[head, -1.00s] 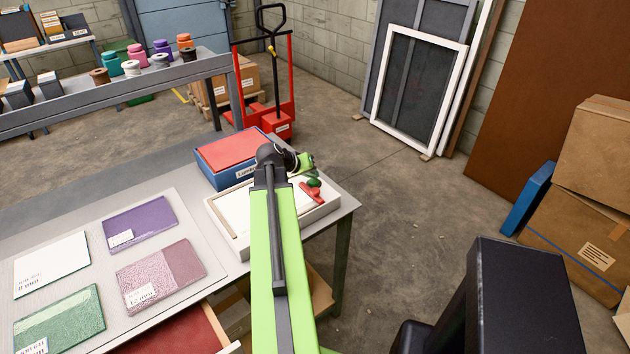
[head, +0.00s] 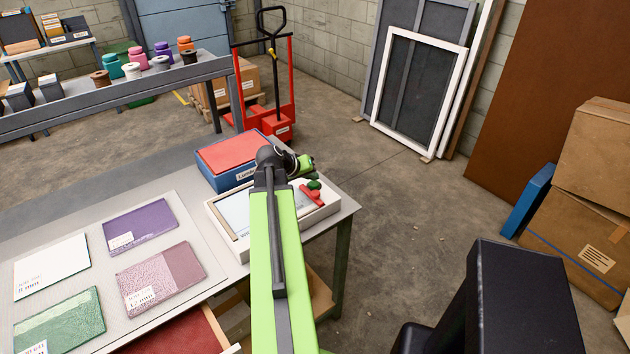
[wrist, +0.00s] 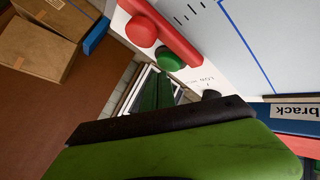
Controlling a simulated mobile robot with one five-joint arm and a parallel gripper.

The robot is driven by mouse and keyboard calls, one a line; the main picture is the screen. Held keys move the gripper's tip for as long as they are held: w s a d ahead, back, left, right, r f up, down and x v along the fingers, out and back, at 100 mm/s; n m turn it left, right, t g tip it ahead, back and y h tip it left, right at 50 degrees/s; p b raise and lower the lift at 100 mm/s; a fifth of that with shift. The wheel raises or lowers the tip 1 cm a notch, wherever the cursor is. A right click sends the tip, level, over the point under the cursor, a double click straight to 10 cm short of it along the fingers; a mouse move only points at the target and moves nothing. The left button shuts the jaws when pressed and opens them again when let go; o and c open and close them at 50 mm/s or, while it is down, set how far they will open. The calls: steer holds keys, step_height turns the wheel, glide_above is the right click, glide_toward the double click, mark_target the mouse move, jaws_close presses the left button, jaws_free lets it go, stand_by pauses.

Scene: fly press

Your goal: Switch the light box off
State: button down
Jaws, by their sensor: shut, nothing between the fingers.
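The light box (head: 322,212) lies on the near table's right end, partly hidden by my arm. Its panel (head: 235,212) looks dull pale blue-grey, not glowing; in the wrist view the panel (wrist: 285,45) shows blue lines. A red round button (wrist: 141,30), a green round button (wrist: 170,60) and a small black knob (wrist: 211,95) sit on its white border, beside a red bar (wrist: 172,25). In the head view the green button (head: 314,184) is just below my gripper (head: 307,163). My gripper is shut and empty, above the box's far right corner; contact cannot be told.
A blue box with a red top (head: 236,155) stands close to the left of my gripper. Glass samples (head: 140,225) lie on the table to the left. A red pallet truck (head: 283,130) stands behind.

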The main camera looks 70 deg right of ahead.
mark_target(312, 184)
steer(key=shift+r, duration=0.25)
step_height(312, 184, up, 6)
steer(key=p, duration=0.6)
steer(key=shift+f, duration=0.1)
